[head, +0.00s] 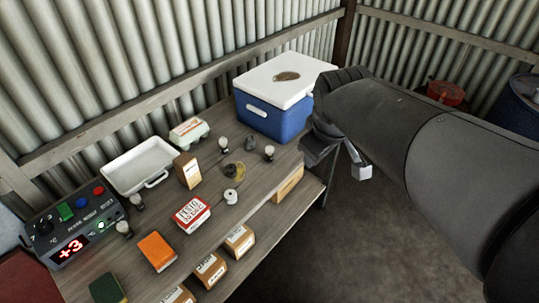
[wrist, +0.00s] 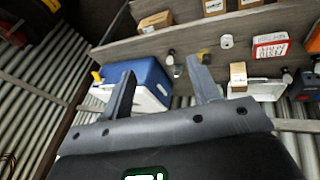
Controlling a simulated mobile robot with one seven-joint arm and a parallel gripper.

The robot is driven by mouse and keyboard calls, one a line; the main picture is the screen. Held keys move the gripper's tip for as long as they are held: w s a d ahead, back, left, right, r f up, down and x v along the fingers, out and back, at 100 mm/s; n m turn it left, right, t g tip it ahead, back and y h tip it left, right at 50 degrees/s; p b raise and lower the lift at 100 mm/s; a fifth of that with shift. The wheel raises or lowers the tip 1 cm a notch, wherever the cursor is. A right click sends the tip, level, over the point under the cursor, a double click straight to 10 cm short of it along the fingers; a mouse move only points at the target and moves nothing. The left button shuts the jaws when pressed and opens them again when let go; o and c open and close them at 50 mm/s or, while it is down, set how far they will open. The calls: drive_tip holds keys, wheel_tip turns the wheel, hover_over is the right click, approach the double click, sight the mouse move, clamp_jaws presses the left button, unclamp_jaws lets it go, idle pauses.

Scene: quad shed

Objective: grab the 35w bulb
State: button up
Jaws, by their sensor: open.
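Several small bulbs with dark bases stand on the wooden bench: one bulb (head: 222,145) behind the dark pieces, another bulb (head: 269,153) nearer the cooler, and two at the left, a bulb (head: 136,203) and a bulb (head: 124,229). No wattage marking is readable, so I cannot tell which is the 35w bulb. My gripper (head: 340,165) is open and empty, right of the cooler and beyond the bench's right end. In the wrist view my gripper (wrist: 161,68) has its fingers spread, with small bulbs (wrist: 178,72) showing beyond them.
A blue cooler with a white lid (head: 268,112) stands at the bench's far end. A white tray (head: 138,164), egg carton (head: 189,131), brown box (head: 187,170), red-white box (head: 191,213), orange box (head: 157,251) and control box (head: 72,226) crowd the bench (head: 262,190). Cartons lie below.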

drive_tip(key=w+a+f+n, duration=0.1)
drive_tip(key=w+f+n, duration=0.1)
drive_tip(key=w+n, duration=0.55)
drive_tip(key=n+g+h, duration=0.1)
drive_tip(key=n, duration=1.5)
hover_over(269, 146)
drive_tip(key=s+a, duration=0.1)
drive_tip(key=s, duration=0.1)
wheel_tip(269, 146, down, 18)
drive_tip(key=x, duration=0.5)
drive_tip(key=shift+s+f, duration=0.1)
drive_tip(key=shift+f, duration=0.25)
drive_tip(key=shift+s+x, duration=0.15)
drive_tip(key=shift+x, duration=1.2)
drive_tip(key=shift+s+x, duration=0.1)
drive_tip(key=shift+x, duration=1.3)
drive_tip(key=shift+f, duration=0.1)
drive_tip(key=shift+c, duration=0.6)
drive_tip(key=c, duration=1)
drive_tip(key=shift+o, duration=0.2)
